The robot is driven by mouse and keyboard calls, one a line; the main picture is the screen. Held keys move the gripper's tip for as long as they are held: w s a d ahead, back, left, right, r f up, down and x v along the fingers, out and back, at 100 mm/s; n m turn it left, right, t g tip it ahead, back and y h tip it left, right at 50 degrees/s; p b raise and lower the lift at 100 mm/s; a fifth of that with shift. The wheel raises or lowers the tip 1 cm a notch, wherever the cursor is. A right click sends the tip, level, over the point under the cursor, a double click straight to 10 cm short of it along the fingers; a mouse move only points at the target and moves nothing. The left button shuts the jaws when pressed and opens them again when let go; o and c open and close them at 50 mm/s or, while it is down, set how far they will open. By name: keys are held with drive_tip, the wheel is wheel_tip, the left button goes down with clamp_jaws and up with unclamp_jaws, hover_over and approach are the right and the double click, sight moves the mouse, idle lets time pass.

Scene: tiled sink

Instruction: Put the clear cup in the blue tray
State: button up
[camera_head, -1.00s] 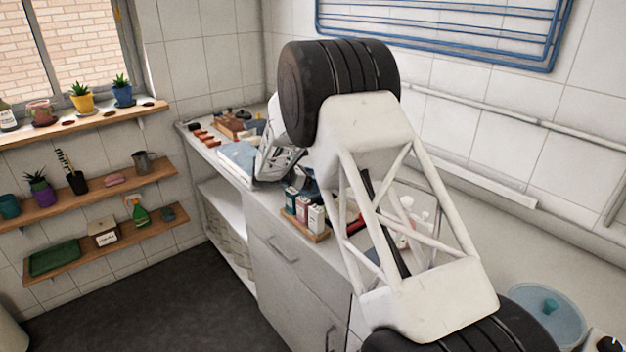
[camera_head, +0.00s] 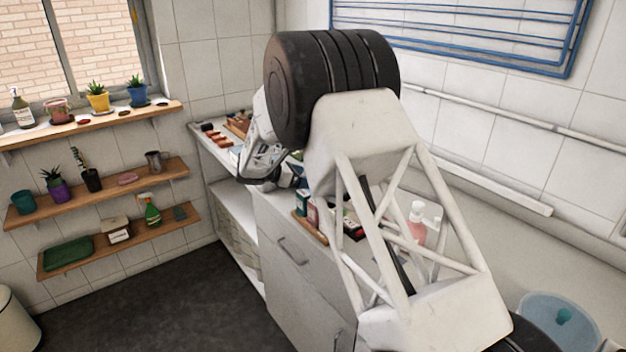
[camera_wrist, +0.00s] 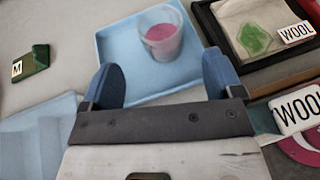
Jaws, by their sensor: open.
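The light blue tray (camera_wrist: 112,50) lies on the counter in the wrist view. The clear cup (camera_wrist: 174,18), with pink contents, stands upright inside the tray, near its far right side. My gripper (camera_wrist: 160,68) is open and empty, its two blue fingers apart over the near part of the tray. The cup is just beyond the fingertips, between their lines, and no finger touches it. In the head view my arm hides most of the counter around the gripper, and I cannot make out the cup there.
A black-framed box (camera_wrist: 222,40) holding a green item with a WOOL label stands right of the tray. A green block marked M (camera_wrist: 32,64) lies to the left. A pale blue piece (camera_wrist: 38,135) lies at lower left. Bare counter lies between them.

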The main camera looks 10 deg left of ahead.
drive_tip(key=shift+v, duration=1.45)
drive_tip(key=s+d+r+m+g+y, duration=0.3)
drive_tip(key=s+d+r+m, duration=0.4)
drive_tip(key=s+d, duration=0.65)
drive_tip(key=s+d+r+m+g+y, duration=0.25)
drive_tip(key=s+d+r+m, duration=0.25)
drive_tip(key=s+d+r, duration=0.8)
drive_tip(key=s+d+f+m+y, duration=0.2)
drive_tip(key=s+d+m, duration=0.2)
drive_tip(key=s, duration=0.6)
drive_tip(key=s+d+f+m+y, duration=0.2)
drive_tip(key=s+d+m, duration=0.2)
drive_tip(key=s, duration=0.6)
drive_tip(key=s+d+f+m+y, duration=0.2)
drive_tip(key=s+d+m, duration=0.2)
drive_tip(key=s, duration=0.7)
drive_tip(key=shift+m+t, duration=0.3)
drive_tip(key=shift+t, duration=0.15)
